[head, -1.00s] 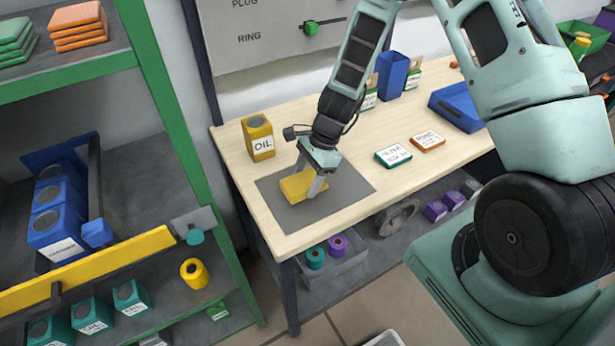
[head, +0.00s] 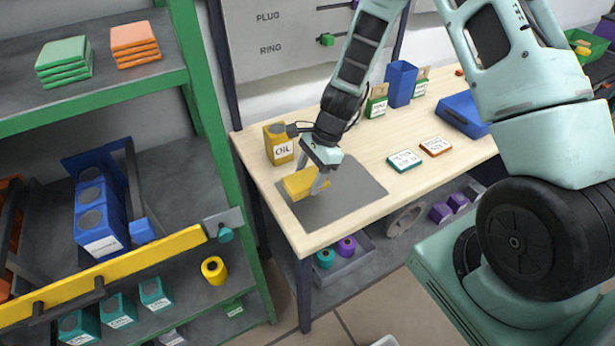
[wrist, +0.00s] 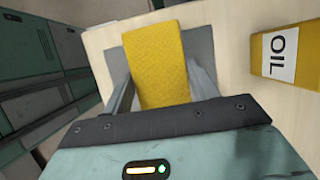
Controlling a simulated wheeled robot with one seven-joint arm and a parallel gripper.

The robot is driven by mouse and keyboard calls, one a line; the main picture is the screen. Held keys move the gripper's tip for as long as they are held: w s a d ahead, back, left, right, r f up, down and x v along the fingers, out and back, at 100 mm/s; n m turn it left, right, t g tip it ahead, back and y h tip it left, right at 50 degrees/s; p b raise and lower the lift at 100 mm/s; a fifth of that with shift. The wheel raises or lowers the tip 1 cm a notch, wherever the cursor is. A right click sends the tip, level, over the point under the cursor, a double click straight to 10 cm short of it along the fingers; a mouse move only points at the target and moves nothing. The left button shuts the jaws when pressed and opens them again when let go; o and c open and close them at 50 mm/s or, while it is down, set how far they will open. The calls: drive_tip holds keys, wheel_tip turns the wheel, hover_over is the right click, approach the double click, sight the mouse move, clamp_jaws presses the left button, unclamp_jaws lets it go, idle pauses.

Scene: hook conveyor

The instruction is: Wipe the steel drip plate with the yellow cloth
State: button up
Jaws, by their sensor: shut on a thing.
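The yellow cloth (head: 299,185) is a thick folded pad held between the fingers of my gripper (head: 320,182). In the wrist view the cloth (wrist: 158,62) reaches out ahead between both fingers of my gripper (wrist: 162,82). The steel drip plate (head: 350,196) is a flat grey square on the wooden bench. The cloth is over the plate's left part in the head view; I cannot tell whether it touches the plate. In the wrist view the plate (wrist: 203,48) shows on both sides of the cloth, which hides its middle.
A yellow oil can (head: 279,145) stands just behind the plate, also in the wrist view (wrist: 275,45). Teal (head: 404,161) and orange (head: 435,146) labelled cards lie to the right on the bench (head: 375,155). A green-framed shelf (head: 185,75) stands left.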

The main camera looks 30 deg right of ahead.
drive_tip(key=shift+r+p, duration=1.2)
drive_tip(key=shift+r, duration=0.5)
